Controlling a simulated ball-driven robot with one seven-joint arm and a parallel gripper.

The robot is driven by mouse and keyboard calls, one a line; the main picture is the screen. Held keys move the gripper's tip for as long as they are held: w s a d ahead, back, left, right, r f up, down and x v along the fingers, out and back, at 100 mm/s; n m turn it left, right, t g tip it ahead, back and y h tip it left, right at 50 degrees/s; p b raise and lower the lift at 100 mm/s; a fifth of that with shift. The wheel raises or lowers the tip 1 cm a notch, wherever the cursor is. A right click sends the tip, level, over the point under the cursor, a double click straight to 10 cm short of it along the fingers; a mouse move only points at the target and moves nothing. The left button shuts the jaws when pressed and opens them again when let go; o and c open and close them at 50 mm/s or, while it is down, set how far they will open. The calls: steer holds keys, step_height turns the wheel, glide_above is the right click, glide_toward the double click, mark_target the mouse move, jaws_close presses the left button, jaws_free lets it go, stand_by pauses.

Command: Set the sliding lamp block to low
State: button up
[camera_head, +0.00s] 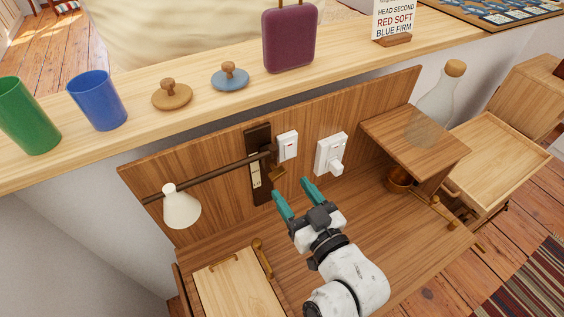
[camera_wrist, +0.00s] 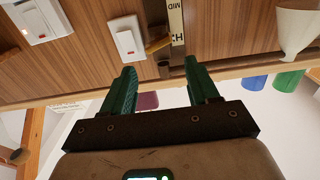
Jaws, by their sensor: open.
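The lamp is a white cone shade (camera_head: 181,206) on a dark rod (camera_head: 212,178). The rod runs to the sliding block (camera_head: 267,153), near the upper part of a dark upright track (camera_head: 259,180) on the wooden back panel. A brass handle (camera_head: 278,173) sticks out from the block; it also shows in the wrist view (camera_wrist: 158,44). A pale scale (camera_wrist: 177,22) on the track reads MID and HI in the wrist view. My gripper (camera_head: 291,190) is open and empty, its teal fingers just in front of and below the handle. Contact cannot be told.
A rocker switch (camera_head: 287,146) and a larger white switch plate (camera_head: 331,154) sit right of the track. A wooden shelf (camera_head: 415,148) with a glass bottle (camera_head: 436,104) is farther right. The desktop (camera_head: 325,232) is mostly clear.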

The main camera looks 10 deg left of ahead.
mark_target(271, 162)
steer(key=p+x, duration=0.1)
steer(key=x, duration=0.8)
steer(key=shift+a, duration=0.1)
jaws_close()
stand_by(0.4)
